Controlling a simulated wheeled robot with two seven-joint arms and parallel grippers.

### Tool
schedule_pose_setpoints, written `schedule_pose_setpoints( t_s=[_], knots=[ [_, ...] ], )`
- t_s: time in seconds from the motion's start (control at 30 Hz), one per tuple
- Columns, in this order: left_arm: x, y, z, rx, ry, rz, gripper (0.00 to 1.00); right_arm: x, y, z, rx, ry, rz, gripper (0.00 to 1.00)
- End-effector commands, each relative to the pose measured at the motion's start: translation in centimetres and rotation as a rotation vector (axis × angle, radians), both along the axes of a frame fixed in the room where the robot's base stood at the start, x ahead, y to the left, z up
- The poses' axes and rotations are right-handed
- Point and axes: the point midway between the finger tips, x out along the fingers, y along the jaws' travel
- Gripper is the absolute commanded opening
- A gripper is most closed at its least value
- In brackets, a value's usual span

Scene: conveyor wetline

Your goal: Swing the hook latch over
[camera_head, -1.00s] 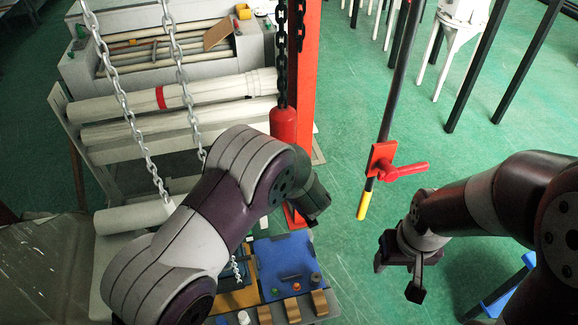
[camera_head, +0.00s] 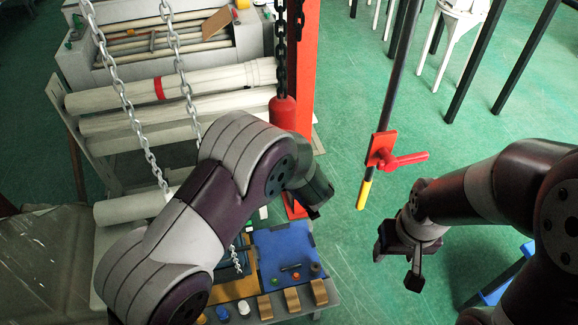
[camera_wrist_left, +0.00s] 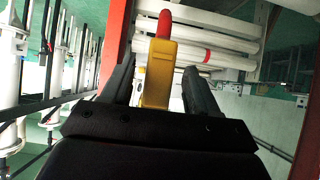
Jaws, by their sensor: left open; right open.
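In the left wrist view a yellow piece (camera_wrist_left: 158,75) with an upright red end (camera_wrist_left: 165,24) stands between the fingers of my left gripper (camera_wrist_left: 157,84). The fingers are apart, one on each side of it. I cannot tell whether they touch it, or whether it is the hook latch. In the head view my left gripper (camera_head: 314,198) is beside the red post (camera_head: 303,80), mostly hidden by its own wrist. My right gripper (camera_head: 398,262) is open and empty, below a red handle (camera_head: 405,160) on a dark hanging pole (camera_head: 400,75) with a yellow tip (camera_head: 364,194).
Chains (camera_head: 180,80) hang at the left before a rack of white rollers (camera_head: 200,82). A dark chain with a red weight (camera_head: 284,113) hangs by the post. A low table with a blue mat (camera_head: 285,248) and small parts is below my left arm. Green floor is clear around the pole.

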Motion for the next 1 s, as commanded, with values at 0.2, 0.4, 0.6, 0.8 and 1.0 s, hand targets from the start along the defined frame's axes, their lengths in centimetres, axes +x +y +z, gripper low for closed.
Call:
schedule_pose_setpoints(
  t_s=[0.2, 0.4, 0.6, 0.8, 1.0],
  knots=[
    [-4.1, -1.5, 2.9, -0.002, -0.003, -0.004, 0.6, 0.0, 0.0, -1.4, 0.0, 0.0, 0.0, 0.6],
    [-7.3, -2.4, 5.4, -0.001, -0.001, -0.002, 0.6, 0.0, 0.0, -1.8, 0.0, 0.0, 0.0, 0.6],
    [-8.3, -2.7, 6.2, 0.001, 0.001, -0.002, 0.6, 0.0, 0.0, -1.8, 0.0, 0.0, 0.0, 0.6],
    [-8.3, -2.7, 6.2, 0.0, 0.001, -0.001, 0.6, 0.0, 0.0, -1.8, 0.0, 0.0, 0.0, 0.6],
    [-8.3, -2.7, 6.2, 0.0, 0.001, -0.001, 0.6, 0.0, 0.0, -1.8, 0.0, 0.0, 0.0, 0.6]
  ],
)
